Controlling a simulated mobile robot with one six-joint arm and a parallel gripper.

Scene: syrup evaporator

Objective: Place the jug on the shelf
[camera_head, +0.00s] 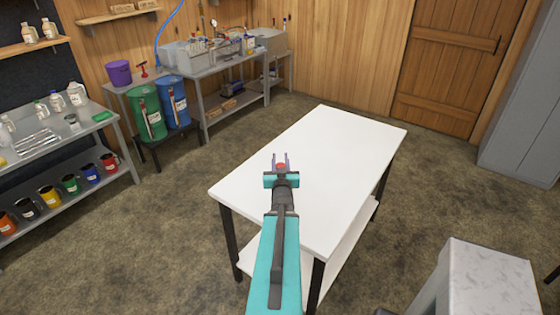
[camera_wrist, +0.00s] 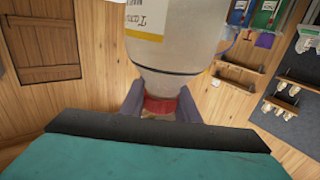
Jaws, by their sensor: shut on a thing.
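My gripper (camera_head: 280,159) is over the white table, its fingers pointing away. It is shut on the red cap of a jug (camera_wrist: 172,38). In the wrist view the gripper's fingers (camera_wrist: 160,104) sit on both sides of the cap, and the translucent body with a white and yellow label fills the upper middle. A wooden wall shelf (camera_head: 36,46) with two small jugs is at upper left. Another wooden shelf (camera_head: 118,16) is on the back wall.
The white table (camera_head: 350,150) has a bare top. A metal rack (camera_head: 50,145) with jugs and coloured mugs stands left. Green (camera_head: 149,110) and blue (camera_head: 172,102) barrels and a sink bench (camera_head: 215,68) are at the back. A grey cabinet (camera_head: 525,110) stands right. Floor is open around the table.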

